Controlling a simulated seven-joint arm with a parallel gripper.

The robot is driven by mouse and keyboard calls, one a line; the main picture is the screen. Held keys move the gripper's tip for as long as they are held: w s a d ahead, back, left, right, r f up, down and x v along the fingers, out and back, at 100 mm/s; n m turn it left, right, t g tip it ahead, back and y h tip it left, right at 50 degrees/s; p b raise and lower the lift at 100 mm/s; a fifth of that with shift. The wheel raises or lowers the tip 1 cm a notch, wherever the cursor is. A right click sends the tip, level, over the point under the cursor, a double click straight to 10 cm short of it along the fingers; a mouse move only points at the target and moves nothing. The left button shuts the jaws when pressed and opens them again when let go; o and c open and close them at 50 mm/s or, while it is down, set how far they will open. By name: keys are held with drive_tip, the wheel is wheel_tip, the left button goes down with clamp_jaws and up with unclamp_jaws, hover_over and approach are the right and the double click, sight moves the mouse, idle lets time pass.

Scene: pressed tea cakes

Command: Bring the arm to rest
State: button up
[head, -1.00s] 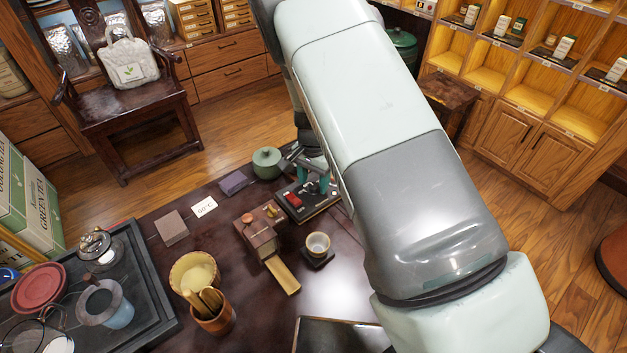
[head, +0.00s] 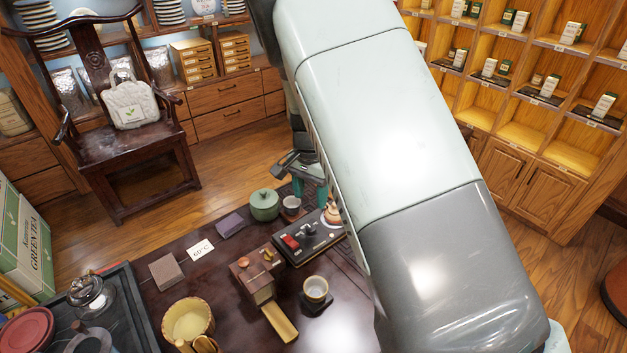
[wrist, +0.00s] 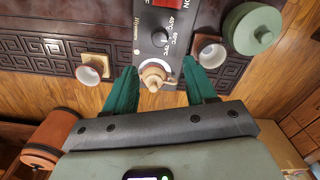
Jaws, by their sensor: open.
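My gripper (head: 308,182) is in the air above the far edge of the dark table (head: 215,270), its teal fingers apart. In the wrist view my gripper (wrist: 158,66) is open, with nothing between its fingers that I can see held. Below it, a small clay pot (wrist: 153,76) sits on the black control panel (wrist: 157,38). This clay pot (head: 332,214) also shows in the head view, partly hidden by my arm, on the black heater (head: 310,238) with a red switch.
A green lidded jar (head: 264,205) and a small cup (head: 291,205) stand near the gripper. A wooden box (head: 255,277), another cup (head: 316,289) and a bamboo vessel (head: 187,320) stand closer. A chair (head: 130,175) and shelves (head: 520,135) lie beyond.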

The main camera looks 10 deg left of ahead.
drive_tip(key=s+d+r+n+t+y, duration=0.1)
drive_tip(key=s+d+r, duration=0.2)
drive_tip(key=r, duration=0.5)
drive_tip(key=s+d+r+n, duration=0.1)
drive_tip(key=s+d+r, duration=0.2)
drive_tip(key=r, duration=0.4)
drive_tip(key=s+d+r+t+y, duration=0.1)
drive_tip(key=s+d+r, duration=0.25)
drive_tip(key=r, duration=0.45)
drive_tip(key=s+d+r+n+t+h, duration=0.1)
drive_tip(key=s+d+r, duration=0.2)
drive_tip(key=s, duration=0.6)
drive_tip(key=s+d+r+n+t+h, duration=0.1)
drive_tip(key=s+d+r+n+t, duration=0.1)
drive_tip(key=s+d, duration=0.3)
drive_tip(key=s+r, duration=0.1)
drive_tip(key=s, duration=0.3)
drive_tip(key=shift+d+r+n+t, duration=0.25)
drive_tip(key=shift+r+n+t, duration=0.05)
